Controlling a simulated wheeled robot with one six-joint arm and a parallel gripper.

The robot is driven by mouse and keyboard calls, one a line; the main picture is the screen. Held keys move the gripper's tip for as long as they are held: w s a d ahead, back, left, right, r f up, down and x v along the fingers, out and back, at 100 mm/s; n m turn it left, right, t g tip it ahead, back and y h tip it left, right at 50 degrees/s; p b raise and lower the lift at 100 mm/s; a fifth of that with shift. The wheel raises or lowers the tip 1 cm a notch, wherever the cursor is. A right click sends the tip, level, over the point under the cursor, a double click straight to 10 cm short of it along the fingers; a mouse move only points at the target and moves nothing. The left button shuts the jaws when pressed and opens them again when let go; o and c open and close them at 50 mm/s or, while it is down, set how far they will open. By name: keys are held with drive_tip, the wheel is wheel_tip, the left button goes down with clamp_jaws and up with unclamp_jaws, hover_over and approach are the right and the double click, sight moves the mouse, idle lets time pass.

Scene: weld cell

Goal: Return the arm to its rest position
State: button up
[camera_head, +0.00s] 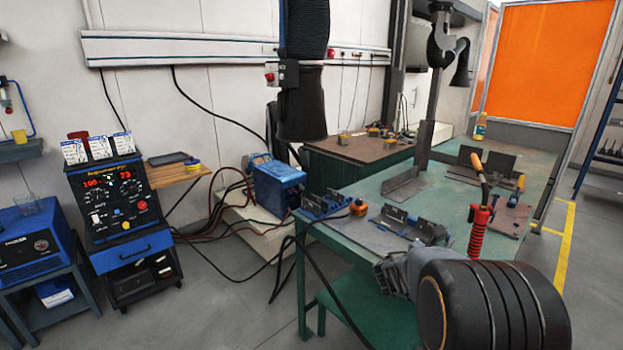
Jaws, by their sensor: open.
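My arm reaches in from the lower right, with a large dark ribbed joint close to the camera. A grey link runs left from it to my gripper (387,276), which is small and partly hidden in this view. The gripper is open, and I see nothing held in it. It is at the near edge of the green welding table (345,232), in front of a grey plate with dark fixture blocks (397,220). I cannot tell its exact height over the table.
A black hose and extraction hood (300,102) hang above. A welding machine on a cart (118,205) stands left.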

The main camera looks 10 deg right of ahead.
drive_tip(key=s+f+m+g+y, duration=0.3)
drive_tip(key=s+f+m+g, duration=0.1)
drive_tip(key=s+f+m, duration=0.15)
drive_tip(key=s+a+m+g+y+p, duration=0.1)
drive_tip(key=s+a+m+y+p, duration=0.45)
drive_tip(key=a+m, duration=0.35)
drive_tip(key=s+a+r+m+t+y+p, duration=0.1)
drive_tip(key=a+r+m+t+y+p, duration=0.1)
drive_tip(key=a+r, duration=0.6)
drive_tip(key=s+a+r+m+t+y+p, duration=0.2)
drive_tip(key=a+r+m+y+p, duration=0.2)
drive_tip(key=a+r+y+p, duration=0.3)
drive_tip(key=a+r+p, duration=0.1)
drive_tip(key=a+p, duration=0.1)
drive_tip(key=a, duration=0.1)
drive_tip(key=shift+s+r, duration=0.2)
drive_tip(key=shift+s, duration=0.05)
